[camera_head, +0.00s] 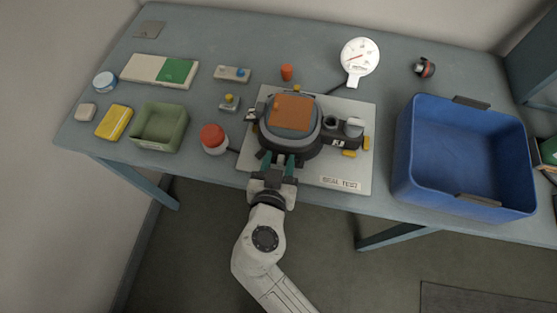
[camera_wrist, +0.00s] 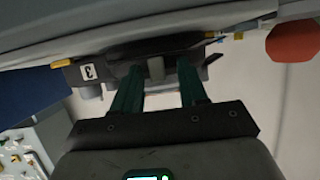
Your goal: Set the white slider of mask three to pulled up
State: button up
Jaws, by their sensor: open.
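Mask three (camera_head: 270,133) is a dark mask with an orange panel on top, sitting on the light seal test plate (camera_head: 350,175). Its number 3 label (camera_wrist: 89,72) shows in the wrist view. A small pale grey tab (camera_wrist: 156,68), which looks like the white slider, is on the mask's dark front part; I cannot tell its setting. My gripper (camera_head: 278,160) is at the mask's near side, and its open green fingers (camera_wrist: 160,75) stand on either side of the tab with gaps. In the head view the gripper hides the slider.
A blue bin (camera_head: 465,195) stands on the right of the table. A red-topped button (camera_head: 212,138) is close left of the plate, with a green tray (camera_head: 159,128) further left. A white gauge (camera_head: 360,57) stands behind the plate. Yellow tabs stick out from the mask's sides.

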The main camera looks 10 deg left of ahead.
jog(key=b+v, duration=0.2)
jog(key=v, duration=0.8)
jog(key=shift+s+r, duration=0.2)
jog(key=shift+s, duration=0.15)
